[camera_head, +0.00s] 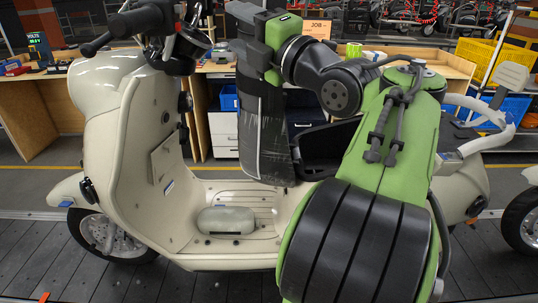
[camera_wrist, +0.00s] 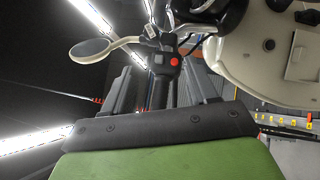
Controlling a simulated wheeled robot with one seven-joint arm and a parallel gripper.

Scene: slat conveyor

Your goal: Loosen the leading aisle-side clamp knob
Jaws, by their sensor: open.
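I cannot pick out the clamp knob for certain in either view. A small orange piece (camera_head: 43,297) shows at the bottom left edge of the head view, on the dark slats, too cut off to name. My gripper (camera_wrist: 158,76) is open in the wrist view, its two dark fingers apart. A black handlebar grip with a red button shows between the fingers, and I cannot tell how far beyond them it lies. I see nothing held. The cream scooter (camera_head: 118,150) stands upright in the head view. Its front (camera_wrist: 268,62) fills the wrist view's upper right.
The slat conveyor (camera_head: 100,276) runs under the scooter. My green and black arm covers much of the scooter's rear half in the head view. A wooden bench (camera_head: 30,115) stands behind, with a yellow crate (camera_head: 490,62) at the back right. Another wheel (camera_head: 525,222) is at the right edge.

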